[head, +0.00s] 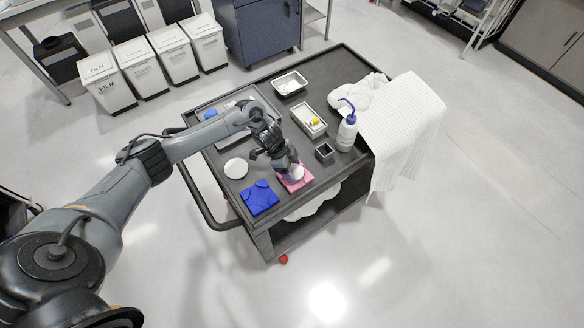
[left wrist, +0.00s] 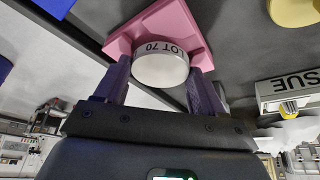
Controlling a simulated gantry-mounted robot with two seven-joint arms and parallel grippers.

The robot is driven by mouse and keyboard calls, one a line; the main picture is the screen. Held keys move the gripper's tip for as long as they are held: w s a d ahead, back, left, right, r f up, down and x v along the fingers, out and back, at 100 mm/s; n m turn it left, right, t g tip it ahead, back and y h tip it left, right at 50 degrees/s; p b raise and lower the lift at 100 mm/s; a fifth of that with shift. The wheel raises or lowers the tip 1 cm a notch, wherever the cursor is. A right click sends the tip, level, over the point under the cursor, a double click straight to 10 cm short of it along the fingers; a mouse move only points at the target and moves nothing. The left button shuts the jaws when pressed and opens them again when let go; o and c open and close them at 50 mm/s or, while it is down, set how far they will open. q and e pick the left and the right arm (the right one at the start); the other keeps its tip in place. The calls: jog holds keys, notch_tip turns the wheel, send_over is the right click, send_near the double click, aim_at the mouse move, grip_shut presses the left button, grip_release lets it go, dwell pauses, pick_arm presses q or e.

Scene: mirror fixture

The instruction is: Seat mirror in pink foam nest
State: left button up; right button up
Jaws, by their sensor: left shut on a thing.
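The mirror (left wrist: 160,68) is a short, round white piece with "LOT 70" printed on its side. My left gripper (left wrist: 160,82) is shut on it, one dark finger on each side. The pink foam nest (left wrist: 188,22) lies right behind the mirror in the left wrist view. In the head view the nest (head: 304,183) sits near the cart's front edge, with the mirror (head: 297,172) and my left gripper (head: 293,167) over it. I cannot tell whether the mirror touches the nest or sits in its recess. My right gripper is not in view.
A blue foam block (head: 260,197) lies left of the nest, and a white disc (head: 236,168) lies behind it. A small dark box (head: 324,153), a wash bottle (head: 347,133) and a tissue box (head: 310,121) stand to the right. A white towel (head: 405,125) hangs over the cart's right end.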

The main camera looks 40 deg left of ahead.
pick_arm(q)
jog(key=shift+f, duration=0.45)
dwell(0.6)
